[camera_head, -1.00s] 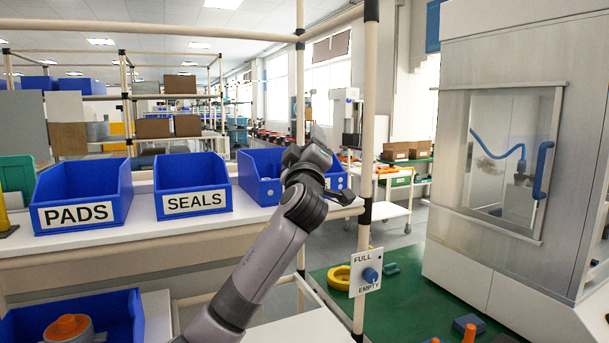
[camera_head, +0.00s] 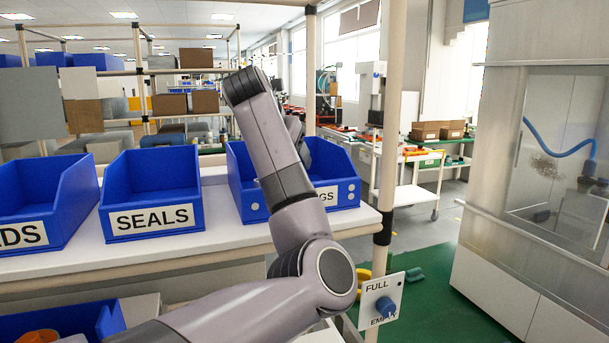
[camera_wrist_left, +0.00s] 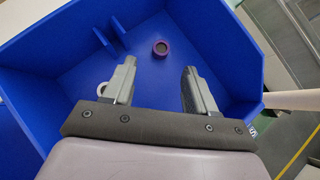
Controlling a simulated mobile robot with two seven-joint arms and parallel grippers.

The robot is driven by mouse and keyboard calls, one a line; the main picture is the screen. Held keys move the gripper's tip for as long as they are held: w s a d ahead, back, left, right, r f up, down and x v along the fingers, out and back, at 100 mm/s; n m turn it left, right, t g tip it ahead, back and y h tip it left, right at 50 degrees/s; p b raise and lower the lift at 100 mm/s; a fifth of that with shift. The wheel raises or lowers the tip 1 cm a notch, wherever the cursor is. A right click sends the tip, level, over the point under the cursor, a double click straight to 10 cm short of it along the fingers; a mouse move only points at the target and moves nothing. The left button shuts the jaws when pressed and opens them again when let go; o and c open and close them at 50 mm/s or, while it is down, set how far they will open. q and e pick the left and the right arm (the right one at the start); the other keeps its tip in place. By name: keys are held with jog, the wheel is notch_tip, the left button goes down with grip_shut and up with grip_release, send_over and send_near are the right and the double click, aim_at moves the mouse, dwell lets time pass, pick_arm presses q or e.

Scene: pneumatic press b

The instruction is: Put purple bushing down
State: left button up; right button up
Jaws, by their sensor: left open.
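The purple bushing (camera_wrist_left: 161,47) is a small ring with a dark hole, lying on the floor of a blue bin (camera_wrist_left: 75,75) in the left wrist view. My left gripper (camera_wrist_left: 158,76) is open above the bin floor, its two fingers apart. The bushing is beyond the fingertips, apart from both. In the head view my left arm reaches over the third blue bin (camera_head: 342,192), whose label is partly covered and ends in "GS". The arm hides the gripper and the bushing there. My right gripper is not in view.
The SEALS bin (camera_head: 152,192) stands left of this bin, with another bin (camera_head: 45,200) farther left. A post (camera_head: 390,130) and a FULL/EMPTY switch plate (camera_head: 381,298) stand at the right. The bin has a low divider (camera_wrist_left: 97,33) inside.

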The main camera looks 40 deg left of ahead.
pick_arm(q)
jog(key=x, duration=0.7)
jog(key=shift+w+r, duration=0.1)
grip_shut()
